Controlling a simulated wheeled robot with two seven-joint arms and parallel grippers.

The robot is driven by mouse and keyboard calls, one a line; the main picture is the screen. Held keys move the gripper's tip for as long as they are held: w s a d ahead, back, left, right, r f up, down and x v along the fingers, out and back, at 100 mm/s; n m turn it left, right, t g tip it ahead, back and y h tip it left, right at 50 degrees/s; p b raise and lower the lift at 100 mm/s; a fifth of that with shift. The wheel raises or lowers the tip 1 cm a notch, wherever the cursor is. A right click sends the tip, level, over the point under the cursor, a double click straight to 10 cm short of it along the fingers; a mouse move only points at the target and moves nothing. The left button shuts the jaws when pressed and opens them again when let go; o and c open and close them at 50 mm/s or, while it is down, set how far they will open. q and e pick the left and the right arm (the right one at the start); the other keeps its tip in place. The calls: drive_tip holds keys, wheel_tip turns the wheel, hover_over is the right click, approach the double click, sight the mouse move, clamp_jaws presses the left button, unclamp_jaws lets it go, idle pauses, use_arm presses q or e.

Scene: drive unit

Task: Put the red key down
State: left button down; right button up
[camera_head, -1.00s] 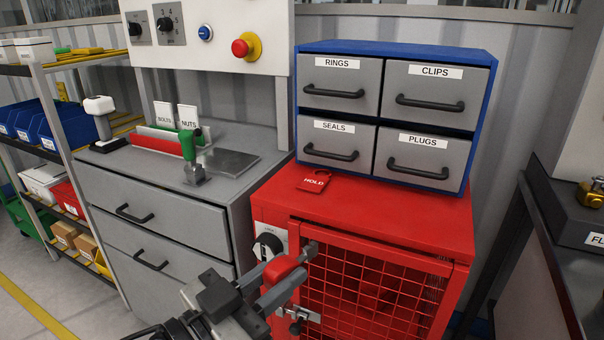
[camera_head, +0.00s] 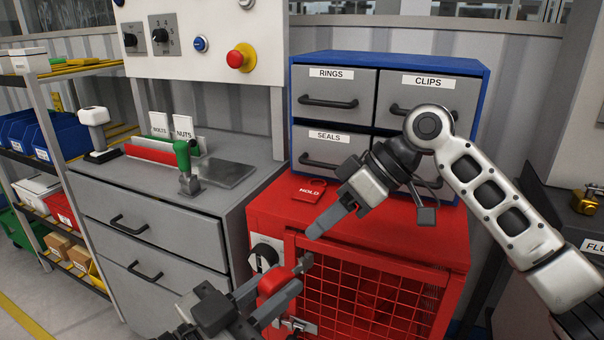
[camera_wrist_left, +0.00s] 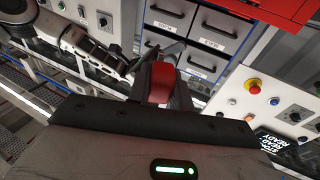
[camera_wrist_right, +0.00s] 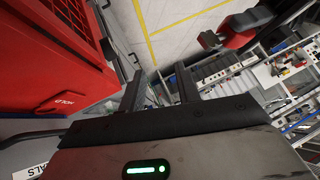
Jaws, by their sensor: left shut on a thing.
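The red key (camera_head: 277,281) is between the fingers of my left gripper (camera_head: 290,276), in front of the red cabinet's upper left corner. In the left wrist view the red key (camera_wrist_left: 162,82) shows as a red block held between the fingers. My left gripper is shut on it, above the floor and clear of any surface I can make out. My right gripper (camera_head: 328,222) is above the front edge of the red cabinet (camera_head: 400,232), pointing down and left. In the right wrist view its fingers (camera_wrist_right: 158,90) are apart with nothing between them.
A red HOLD tag (camera_head: 308,190) lies on the cabinet top, before the blue drawer unit (camera_head: 484,90). A round switch (camera_head: 266,253) is on the cabinet's front left. The grey workbench (camera_head: 150,185) at left carries a green-handled tool (camera_head: 184,160) and a flat grey plate (camera_head: 229,173).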

wheel_tip(320, 180, up, 6)
drive_tip(key=s+a+n+g+h, duration=0.1)
drive_tip(key=s+a+n+h, duration=0.15)
drive_tip(key=n, duration=0.25)
wheel_tip(320, 180, up, 4)
drive_tip(key=n+t+h, duration=0.1)
drive_tip(key=n+h, duration=0.5)
drive_tip(key=n, duration=0.3)
hover_over(302, 257)
drive_tip(key=f, duration=1.1)
drive_tip(key=shift+w+f, duration=0.2)
drive_tip(key=shift+f, duration=0.05)
use_arm(q)
drive_tip(key=shift+s, duration=0.1)
use_arm(e)
clamp_jaws()
use_arm(q)
drive_tip(key=c, duration=1.2)
unclamp_jaws()
